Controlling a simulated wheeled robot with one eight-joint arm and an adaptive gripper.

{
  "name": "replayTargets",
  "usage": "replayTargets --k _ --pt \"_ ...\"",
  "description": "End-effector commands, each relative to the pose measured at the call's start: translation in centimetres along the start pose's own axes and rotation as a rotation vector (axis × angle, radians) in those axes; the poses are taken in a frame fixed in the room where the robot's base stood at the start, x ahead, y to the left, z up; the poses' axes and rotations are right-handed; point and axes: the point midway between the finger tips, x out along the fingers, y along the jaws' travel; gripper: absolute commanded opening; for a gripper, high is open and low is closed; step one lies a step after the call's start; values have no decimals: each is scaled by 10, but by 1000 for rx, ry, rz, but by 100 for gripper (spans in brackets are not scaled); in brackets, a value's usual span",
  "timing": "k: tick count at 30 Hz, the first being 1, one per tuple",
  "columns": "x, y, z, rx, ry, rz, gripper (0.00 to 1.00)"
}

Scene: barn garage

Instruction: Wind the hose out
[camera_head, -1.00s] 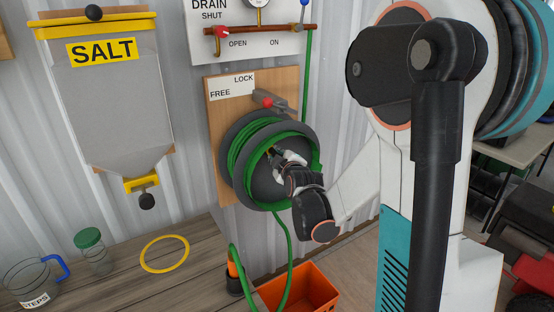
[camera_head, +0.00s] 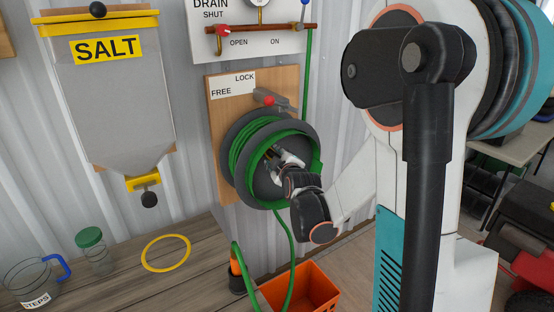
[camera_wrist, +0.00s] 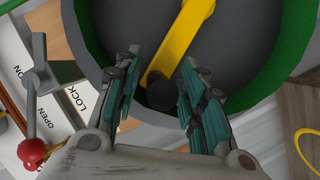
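The hose reel (camera_head: 233,178) hangs on a wooden board, with grey discs and green hose (camera_head: 243,150) wound on it. The hose runs down from the reel toward the bench. In the wrist view, a yellow crank arm (camera_wrist: 182,40) crosses the reel's dark face and ends in a dark knob (camera_wrist: 161,93). My gripper (camera_head: 270,153) is at the reel's front face. In the wrist view, its teal fingers (camera_wrist: 158,100) are spread either side of the knob, with gaps showing. The lock lever (camera_head: 270,99) with a red ball sits above the reel, near the LOCK and FREE labels.
An orange bin (camera_head: 315,285) stands below the reel. The wooden bench (camera_head: 130,285) holds a yellow ring (camera_head: 166,253), a jar (camera_head: 96,252) and a jug (camera_head: 35,283). A salt hopper (camera_head: 115,100) hangs left; a drain panel (camera_head: 285,45) is above the reel.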

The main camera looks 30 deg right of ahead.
Motion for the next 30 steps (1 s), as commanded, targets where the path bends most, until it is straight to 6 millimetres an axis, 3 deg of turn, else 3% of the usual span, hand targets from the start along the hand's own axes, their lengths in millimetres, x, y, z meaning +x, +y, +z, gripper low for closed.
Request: replayTargets --k 8,13,30 --pt "0 0 0 0 0 1 40" --pt "-12 1 0 0 0 1 40" --pt "-102 0 0 0 0 1 40"
